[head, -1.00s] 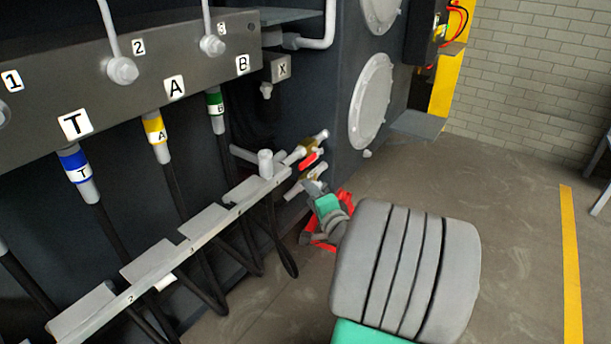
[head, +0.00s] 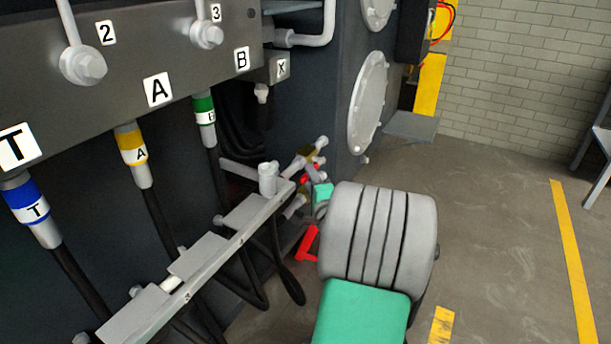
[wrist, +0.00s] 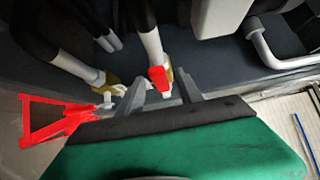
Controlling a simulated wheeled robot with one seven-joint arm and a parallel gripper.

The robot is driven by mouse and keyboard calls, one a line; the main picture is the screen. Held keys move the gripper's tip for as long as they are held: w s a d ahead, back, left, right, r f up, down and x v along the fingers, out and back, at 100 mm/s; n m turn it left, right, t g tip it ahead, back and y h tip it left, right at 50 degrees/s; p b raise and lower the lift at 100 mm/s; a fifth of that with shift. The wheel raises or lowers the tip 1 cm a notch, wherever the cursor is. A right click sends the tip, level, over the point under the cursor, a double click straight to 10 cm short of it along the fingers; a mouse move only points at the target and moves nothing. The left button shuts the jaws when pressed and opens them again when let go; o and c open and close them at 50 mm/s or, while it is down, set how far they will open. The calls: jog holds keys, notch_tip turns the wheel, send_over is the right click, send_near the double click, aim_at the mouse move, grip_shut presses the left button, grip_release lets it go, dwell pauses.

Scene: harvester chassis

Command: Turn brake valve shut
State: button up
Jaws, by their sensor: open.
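A brass valve with a red lever handle (wrist: 158,77) sits on a white pipe near the middle of the wrist view. In the head view, the upper brass valve (head: 301,160) shows low on the machine's side, partly behind my gripper (head: 313,174). A second brass valve (wrist: 117,88) is left of it in the wrist view, on another white pipe. My gripper (wrist: 161,90) is open, and the red handle shows between its two grey fingers. I cannot tell whether the fingers touch it. No label shows which one is the brake valve.
A grey hose rail (head: 205,262) and black hoses are left of my arm. A grey step plate (head: 410,126) juts out beyond. The floor to the right is open.

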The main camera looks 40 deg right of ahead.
jog(key=shift+x, duration=1.15)
grip_shut()
dwell(0.5)
